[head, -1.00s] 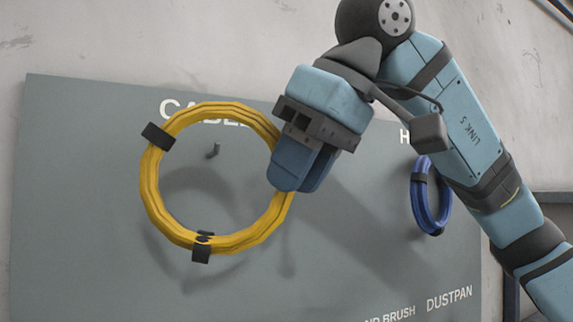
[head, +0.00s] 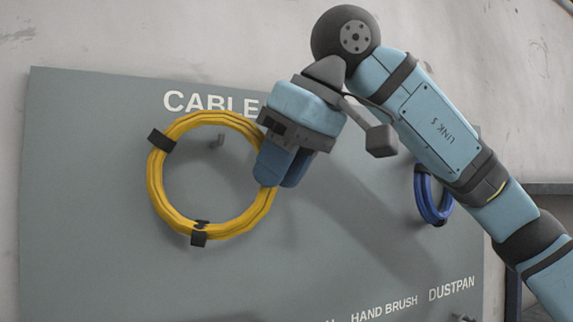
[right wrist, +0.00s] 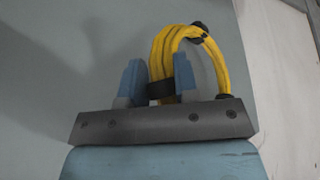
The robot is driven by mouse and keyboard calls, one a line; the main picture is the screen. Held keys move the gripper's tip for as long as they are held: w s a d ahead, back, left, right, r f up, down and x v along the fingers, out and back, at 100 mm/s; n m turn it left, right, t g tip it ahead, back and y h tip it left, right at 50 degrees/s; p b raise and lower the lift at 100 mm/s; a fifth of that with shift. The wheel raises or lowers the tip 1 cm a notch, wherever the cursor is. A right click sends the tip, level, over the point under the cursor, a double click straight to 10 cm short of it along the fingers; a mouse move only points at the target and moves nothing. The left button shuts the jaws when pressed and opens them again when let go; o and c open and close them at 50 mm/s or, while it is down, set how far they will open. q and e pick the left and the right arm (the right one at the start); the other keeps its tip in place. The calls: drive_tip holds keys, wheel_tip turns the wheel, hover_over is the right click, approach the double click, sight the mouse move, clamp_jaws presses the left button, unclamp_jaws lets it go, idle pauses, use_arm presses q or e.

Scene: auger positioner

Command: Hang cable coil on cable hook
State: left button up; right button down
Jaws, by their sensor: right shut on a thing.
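The yellow cable coil (head: 164,198), a ring with black straps, faces the board upright. My right gripper (head: 280,172) is shut on the coil's right side. In the right wrist view, the coil (right wrist: 222,66) passes between the fingers (right wrist: 158,80). The cable hook (head: 217,141) is a small grey peg below the word CABLE. It shows through the coil's opening, in the upper right part. I cannot tell whether its tip reaches through the ring. My left gripper is out of view.
The grey tool board (head: 90,200) is mounted on a pale wall. A blue coil (head: 432,197) hangs at the right, partly behind my right arm. Another small hook (head: 465,318) shows at the bottom right. The board left of the yellow coil is clear.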

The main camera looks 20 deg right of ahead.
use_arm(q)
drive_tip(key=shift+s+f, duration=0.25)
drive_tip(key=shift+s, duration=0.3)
use_arm(e)
drive_tip(key=w, duration=0.3)
drive_tip(key=shift+w+f, duration=0.2)
drive_tip(key=shift+f, duration=0.15)
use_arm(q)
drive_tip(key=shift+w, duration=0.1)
use_arm(e)
drive_tip(key=shift+w+f, duration=0.15)
drive_tip(key=shift+w, duration=0.05)
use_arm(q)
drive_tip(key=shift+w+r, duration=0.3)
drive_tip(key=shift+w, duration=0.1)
use_arm(e)
drive_tip(key=shift+w, duration=0.1)
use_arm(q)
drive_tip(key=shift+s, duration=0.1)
use_arm(e)
drive_tip(key=c, duration=0.8)
unclamp_jaws()
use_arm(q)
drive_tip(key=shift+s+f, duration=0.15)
